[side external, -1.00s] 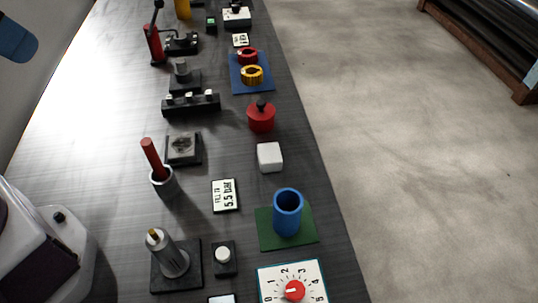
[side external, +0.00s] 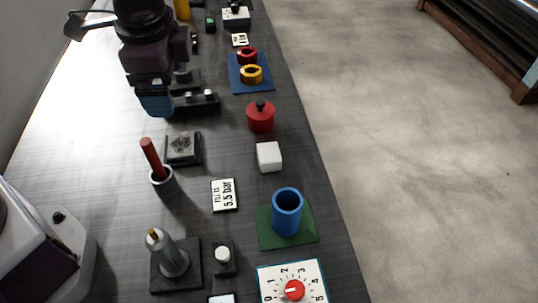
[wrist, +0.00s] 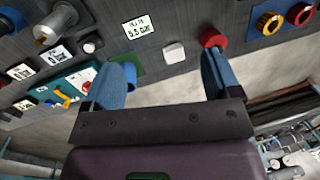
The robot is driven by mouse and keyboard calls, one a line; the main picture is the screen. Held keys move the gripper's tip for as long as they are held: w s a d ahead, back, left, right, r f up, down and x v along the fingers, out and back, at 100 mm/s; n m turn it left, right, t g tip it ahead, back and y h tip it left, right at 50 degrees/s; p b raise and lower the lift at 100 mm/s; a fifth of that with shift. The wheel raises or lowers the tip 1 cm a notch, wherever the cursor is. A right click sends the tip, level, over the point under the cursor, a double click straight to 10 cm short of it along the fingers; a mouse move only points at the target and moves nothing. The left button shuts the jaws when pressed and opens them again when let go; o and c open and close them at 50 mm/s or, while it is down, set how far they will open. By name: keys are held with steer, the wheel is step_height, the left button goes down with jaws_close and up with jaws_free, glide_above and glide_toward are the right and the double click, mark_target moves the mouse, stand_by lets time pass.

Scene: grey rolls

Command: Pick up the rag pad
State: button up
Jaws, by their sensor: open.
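The rag pad appears to be the crumpled grey square (side external: 183,147) in a shallow black tray, left of centre on the dark table in the side view. I cannot make it out in the wrist view. My gripper (side external: 156,104) is above the table, up and to the left of the pad in the side view, apart from it. In the wrist view my gripper (wrist: 165,88) shows two blue fingers spread wide with nothing held between them.
A red stick in a grey cup (side external: 161,178) stands just below-left of the pad. A black rail (side external: 205,101) lies above it, near my gripper. A white cube (side external: 269,157), red lidded pot (side external: 261,117) and blue cup (side external: 287,211) stand along the right side.

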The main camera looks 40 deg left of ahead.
mark_target(269, 153)
steer(key=w+d+f+m+t+y, duration=0.2)
steer(key=w+d+f+m, duration=0.95)
steer(key=m, duration=0.55)
steer(key=x, duration=0.7)
steer(key=shift+s+f, duration=0.2)
steer(key=shift+f, duration=0.25)
steer(key=x, duration=0.3)
steer(key=d+x, duration=0.1)
steer(key=x, duration=0.1)
steer(key=shift+s+f, duration=0.2)
steer(key=shift+s, duration=0.05)
steer(key=c, duration=1)
